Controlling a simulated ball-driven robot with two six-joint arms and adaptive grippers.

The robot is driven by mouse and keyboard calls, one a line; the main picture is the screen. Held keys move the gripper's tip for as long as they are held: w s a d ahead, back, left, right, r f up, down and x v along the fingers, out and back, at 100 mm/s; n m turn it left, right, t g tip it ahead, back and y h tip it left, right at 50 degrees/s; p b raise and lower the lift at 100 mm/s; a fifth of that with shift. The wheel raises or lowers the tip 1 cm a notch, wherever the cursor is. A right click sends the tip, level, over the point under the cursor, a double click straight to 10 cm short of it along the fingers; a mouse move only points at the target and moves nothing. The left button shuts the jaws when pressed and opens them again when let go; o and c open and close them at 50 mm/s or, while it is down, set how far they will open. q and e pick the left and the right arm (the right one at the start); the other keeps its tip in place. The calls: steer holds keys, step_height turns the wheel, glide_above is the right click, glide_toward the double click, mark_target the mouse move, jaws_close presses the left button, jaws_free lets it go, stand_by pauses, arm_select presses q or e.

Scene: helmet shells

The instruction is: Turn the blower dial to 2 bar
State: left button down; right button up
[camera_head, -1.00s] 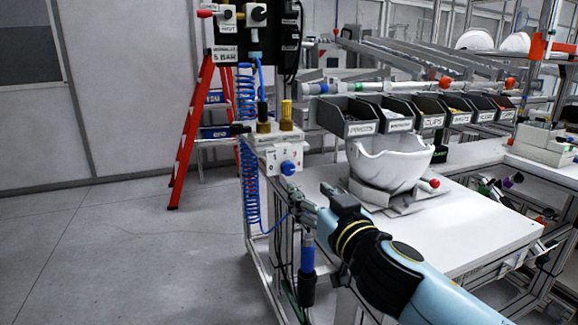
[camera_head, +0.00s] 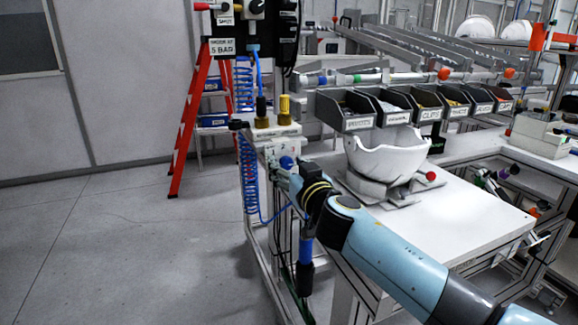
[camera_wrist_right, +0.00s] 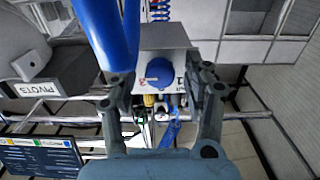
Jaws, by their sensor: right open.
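The blower dial is a round blue knob (camera_head: 286,162) on the front of a white box (camera_head: 268,142); numerals are printed above it. In the right wrist view the knob (camera_wrist_right: 160,68) sits between my two fingers, with a red numeral and a 1 beside it. My right gripper (camera_head: 284,176) is at the box front, just below the knob in the head view. In the wrist view it (camera_wrist_right: 174,50) is open, one finger on each side of the knob, with gaps showing. My left gripper is not in view.
A yellow fitting (camera_head: 284,106) and a black-topped fitting stand on the box. Blue coiled hose (camera_head: 246,180) hangs at its left. A helmet shell (camera_head: 388,154) rests on a stand on the white table (camera_head: 450,222). Labelled bins (camera_head: 345,110) stand behind. Open floor lies left.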

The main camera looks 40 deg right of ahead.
jaws_close()
steer(key=shift+n, duration=0.5)
steer(key=n+b, duration=0.1)
steer(key=n, duration=0.1)
steer(key=shift+n, duration=0.4)
steer(key=n, duration=0.4)
steer(key=shift+n, duration=0.3)
steer(key=n, duration=0.4)
steer(key=shift+n, duration=0.3)
steer(key=n, duration=0.4)
steer(key=shift+f+n, duration=0.1)
steer(key=shift+n, duration=0.3)
